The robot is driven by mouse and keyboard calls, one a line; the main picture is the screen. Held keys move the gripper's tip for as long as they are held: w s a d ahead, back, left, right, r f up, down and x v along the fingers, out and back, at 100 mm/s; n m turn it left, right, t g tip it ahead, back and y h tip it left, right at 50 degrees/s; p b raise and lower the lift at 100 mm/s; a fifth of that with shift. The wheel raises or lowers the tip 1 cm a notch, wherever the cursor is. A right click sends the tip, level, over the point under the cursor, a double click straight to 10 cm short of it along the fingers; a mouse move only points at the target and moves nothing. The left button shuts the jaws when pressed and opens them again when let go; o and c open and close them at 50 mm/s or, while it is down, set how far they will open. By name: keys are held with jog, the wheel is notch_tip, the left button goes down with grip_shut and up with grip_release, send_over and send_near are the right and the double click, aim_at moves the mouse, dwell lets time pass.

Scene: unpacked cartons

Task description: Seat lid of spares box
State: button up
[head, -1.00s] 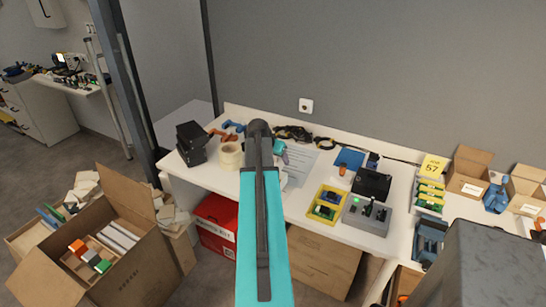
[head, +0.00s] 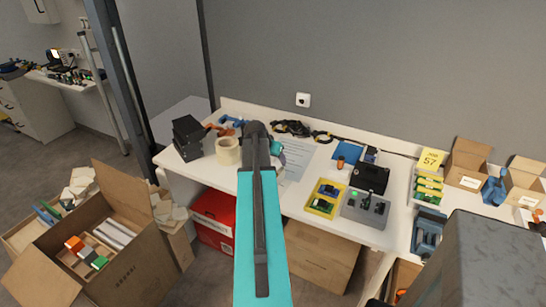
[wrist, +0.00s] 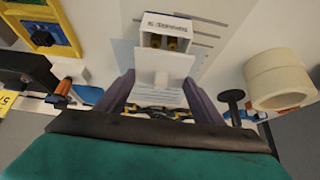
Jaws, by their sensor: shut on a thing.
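The spares box (wrist: 166,20) is a small white box with dark lettering, upside down in the wrist view. It stands on the bench, its open side showing brass-coloured pieces inside. My gripper (wrist: 161,84) has its two grey-purple fingers shut on a white piece, which looks like the lid (wrist: 157,97). The lid is just below the box in the wrist view, and its upper part overlaps the box's near side. I cannot tell whether they touch. In the head view my arm hides the fingers, the lid and most of the box.
A tape roll (head: 229,151) and black boxes (head: 188,138) stand left of my arm on the white bench (head: 300,196). A yellow tray (head: 325,198), a grey fixture (head: 366,207) and a black box (head: 369,177) stand to the right. A printed sheet (head: 296,157) lies behind.

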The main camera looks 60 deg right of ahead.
aim_at(273, 162)
jog(key=shift+f, duration=0.6)
jog(key=shift+f+b, duration=0.9)
jog(key=shift+f, duration=0.2)
jog(key=o, duration=1.2)
jog(key=b+v, duration=0.2)
jog(key=v, duration=1.2)
jog(key=shift+w, duration=0.1)
